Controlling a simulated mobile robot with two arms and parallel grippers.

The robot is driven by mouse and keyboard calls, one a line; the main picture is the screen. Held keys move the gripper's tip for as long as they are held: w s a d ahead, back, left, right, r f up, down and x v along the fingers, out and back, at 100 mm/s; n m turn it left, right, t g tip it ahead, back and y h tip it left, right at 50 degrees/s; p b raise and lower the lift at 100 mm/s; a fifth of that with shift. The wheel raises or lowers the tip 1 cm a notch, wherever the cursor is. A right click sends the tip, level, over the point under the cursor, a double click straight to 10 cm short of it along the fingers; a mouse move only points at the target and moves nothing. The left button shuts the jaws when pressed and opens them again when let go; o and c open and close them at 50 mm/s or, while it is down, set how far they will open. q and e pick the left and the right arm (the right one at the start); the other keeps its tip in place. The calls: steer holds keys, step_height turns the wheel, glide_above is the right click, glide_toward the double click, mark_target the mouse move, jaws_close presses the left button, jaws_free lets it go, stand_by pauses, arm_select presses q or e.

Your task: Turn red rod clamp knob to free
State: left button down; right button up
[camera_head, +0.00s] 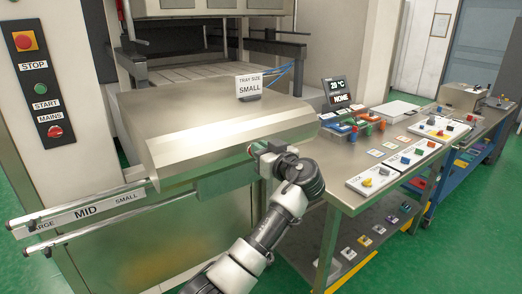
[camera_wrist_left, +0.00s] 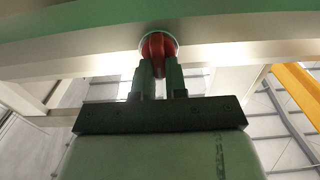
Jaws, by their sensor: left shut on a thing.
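The red clamp knob (camera_wrist_left: 158,47) shows in the left wrist view, on the underside of a pale bar, with its grip between two dark fingers. My left gripper (camera_wrist_left: 160,72) is shut on the knob from below. The knob's turn angle is hard to read there. My right gripper is in neither view.
Two rods (camera_head: 120,199) with a LARGE, MID, SMALL scale run along the machine front, left of my arm. The steel cover (camera_head: 215,125) carries a TRAY SIZE SMALL sign (camera_head: 249,86). A steel table (camera_head: 345,165) with coloured blocks and knob panels stands close on the right.

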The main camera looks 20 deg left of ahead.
arm_select(q)
steer(key=shift+w+d+f+m+p, duration=0.15)
steer(key=shift+w+f+m+p, duration=0.15)
steer(key=shift+m, duration=2.7)
steer(key=shift+w+d+f+m+p, duration=0.1)
steer(key=shift+d+f+m+p, duration=0.25)
steer(key=shift+m, duration=2.65)
steer(key=shift+w+f+m+p, duration=0.15)
steer(key=shift+m+p, duration=0.25)
steer(key=shift+m, duration=2.6)
steer(key=c, duration=1.2)
jaws_free()
steer(key=shift+o, duration=0.2)
